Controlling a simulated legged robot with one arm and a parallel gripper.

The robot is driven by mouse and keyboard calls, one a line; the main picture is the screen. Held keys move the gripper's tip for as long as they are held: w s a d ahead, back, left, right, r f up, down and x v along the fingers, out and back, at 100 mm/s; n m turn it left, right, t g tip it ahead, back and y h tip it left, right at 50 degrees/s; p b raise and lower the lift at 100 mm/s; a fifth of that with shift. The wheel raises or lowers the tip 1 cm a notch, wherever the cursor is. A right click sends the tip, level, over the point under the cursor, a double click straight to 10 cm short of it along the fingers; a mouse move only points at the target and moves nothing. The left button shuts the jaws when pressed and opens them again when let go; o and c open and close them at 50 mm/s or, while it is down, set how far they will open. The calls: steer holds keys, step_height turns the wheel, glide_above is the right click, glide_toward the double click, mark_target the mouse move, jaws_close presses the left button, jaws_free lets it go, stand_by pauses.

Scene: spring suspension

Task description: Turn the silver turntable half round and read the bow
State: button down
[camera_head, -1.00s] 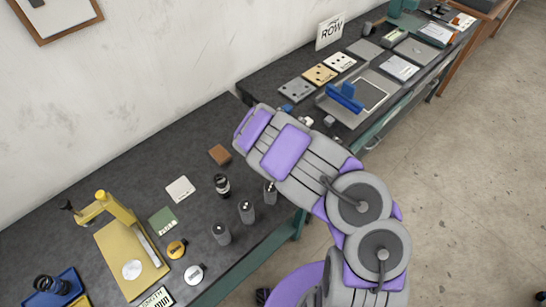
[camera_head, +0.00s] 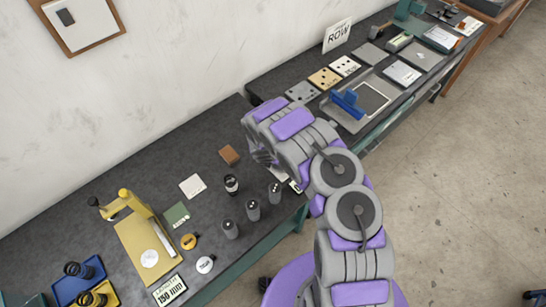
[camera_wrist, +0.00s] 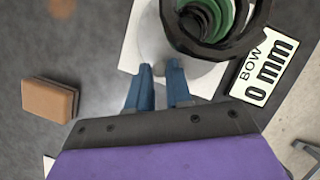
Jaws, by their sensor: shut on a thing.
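The silver turntable (camera_wrist: 150,42) is a pale round disc in the wrist view, with a dark coil spring (camera_wrist: 188,40), green inside, over its upper part. The sign (camera_wrist: 262,72) beside it reads "BOW 0 mm". My gripper (camera_wrist: 158,72) has its two blue fingers at the near edge of the disc, shut on the turntable; the exact contact between the fingertips is hard to see. In the head view my arm hides the turntable and my fingers.
A brown block (camera_head: 229,155) lies on the dark bench, also left in the wrist view (camera_wrist: 50,98). Several dark cylinders (camera_head: 253,210) stand near the front edge. A yellow press (camera_head: 135,235) and a blue tray (camera_head: 80,280) are at lower left.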

steer(key=shift+w+a+r+m+h+p, duration=0.15)
steer(key=shift+w+a+m+p, duration=0.1)
steer(key=shift+m+p, duration=0.3)
steer(key=shift+w+a+m+h+p, duration=0.15)
steer(key=shift+w+m+p, duration=0.1)
steer(key=shift+m+p, duration=0.25)
steer(key=shift+w+m+g+p, duration=0.15)
steer(key=shift+m+g+p, duration=0.15)
steer(key=shift+m+p, duration=0.05)
steer(key=shift+w+m+g+h, duration=0.3)
steer(key=shift+w+m+h, duration=0.3)
steer(key=shift+m, duration=0.6)
steer(key=shift+w+d+f+m+g+b, duration=0.15)
steer(key=shift+w+m+g+b, duration=0.2)
steer(key=shift+m+b, duration=0.4)
steer(key=shift+w+a+f+m+g+b, duration=0.1)
steer(key=shift+w+m+g+b, duration=0.15)
steer(key=shift+w+m+b, duration=0.5)
steer(key=shift+w+d+m+g+h+b, duration=0.2)
steer(key=shift+m+g+b, duration=0.1)
steer(key=shift+m+b, duration=0.5)
steer(key=shift+w+d+m+g+h+b, duration=0.15)
steer(key=shift+m+g+b, duration=0.15)
steer(key=shift+m+b, duration=0.45)
steer(key=shift+w+r+m, duration=0.1)
steer(key=shift+r+m, duration=0.05)
steer(key=shift+m, duration=0.3)
steer(key=c, duration=1.3)
jaws_free()
